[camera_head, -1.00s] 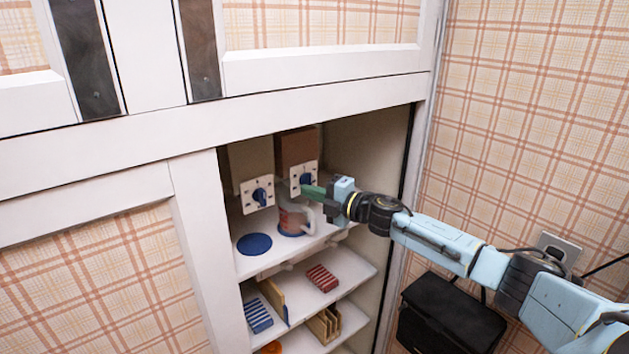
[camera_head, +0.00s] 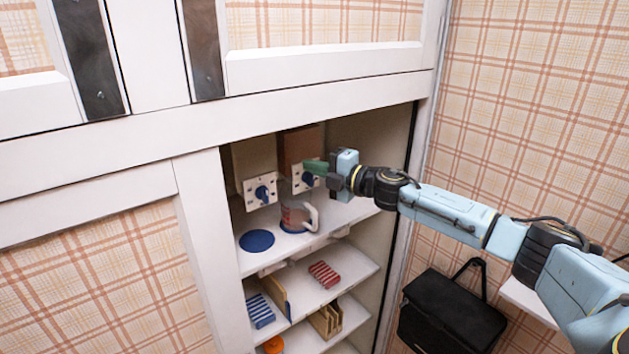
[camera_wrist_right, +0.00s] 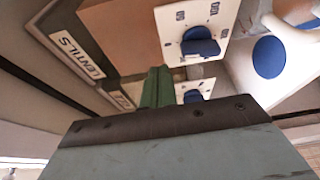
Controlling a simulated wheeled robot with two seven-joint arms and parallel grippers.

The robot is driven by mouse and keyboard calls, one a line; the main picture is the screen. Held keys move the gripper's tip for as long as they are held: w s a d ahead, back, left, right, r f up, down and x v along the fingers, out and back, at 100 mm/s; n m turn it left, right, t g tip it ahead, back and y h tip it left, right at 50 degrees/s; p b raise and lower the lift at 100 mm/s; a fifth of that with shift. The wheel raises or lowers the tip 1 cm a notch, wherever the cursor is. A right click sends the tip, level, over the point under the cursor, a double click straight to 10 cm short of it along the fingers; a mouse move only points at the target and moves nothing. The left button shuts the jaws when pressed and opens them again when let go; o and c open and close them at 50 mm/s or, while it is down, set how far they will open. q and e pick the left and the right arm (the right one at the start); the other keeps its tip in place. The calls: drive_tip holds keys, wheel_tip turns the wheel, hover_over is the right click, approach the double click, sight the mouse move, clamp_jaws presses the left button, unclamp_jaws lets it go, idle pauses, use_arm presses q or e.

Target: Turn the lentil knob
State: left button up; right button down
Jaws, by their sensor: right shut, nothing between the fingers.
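The lentil knob (camera_wrist_right: 201,42) is blue on a white marked plate (camera_wrist_right: 178,22), beside a brown dispenser body (camera_wrist_right: 125,38) with a "LENTILS" label (camera_wrist_right: 72,45). In the head view this knob (camera_head: 308,180) is the right one of two. My right gripper (camera_head: 316,167), with green fingers, is shut and empty. In the head view its tips overlap the upper part of the knob's plate. In the right wrist view the fingers (camera_wrist_right: 157,88) point past the knob, off to one side; no touch is visible. My left gripper is out of view.
A second blue knob (camera_head: 262,193) is on the left dispenser's plate. Below are a jug with a white handle (camera_head: 312,218) and a blue disc (camera_head: 257,241) on the shelf. The cupboard's side post (camera_head: 210,250) bounds the left. A black bag (camera_head: 450,315) hangs at right.

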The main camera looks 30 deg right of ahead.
wheel_tip(320, 180, up, 3)
drive_tip(key=shift+r, duration=0.1)
drive_tip(key=c, duration=2)
unclamp_jaws()
drive_tip(key=shift+r, duration=0.2)
drive_tip(key=shift+c, duration=0.2)
drive_tip(key=shift+o, duration=1.1)
drive_tip(key=shift+a+f, duration=0.2)
drive_tip(key=shift+a, duration=0.15)
drive_tip(key=o, duration=0.3)
drive_tip(key=a+f+m, duration=0.1)
drive_tip(key=a+f+m+b, duration=0.1)
drive_tip(key=s+a+f+m+y, duration=0.1)
drive_tip(key=a+f, duration=0.1)
drive_tip(key=shift+t+b, duration=0.3)
drive_tip(key=shift+b, duration=0.05)
drive_tip(key=m+t+h+b, duration=0.6)
drive_tip(key=m+h, duration=0.2)
drive_tip(key=m, duration=1.4)
approach(314, 180)
drive_tip(key=p+x, duration=0.1)
drive_tip(key=x, duration=0.7)
drive_tip(key=shift+w+r, duration=0.2)
drive_tip(key=shift+w, duration=0.1)
drive_tip(key=shift+c, duration=0.3)
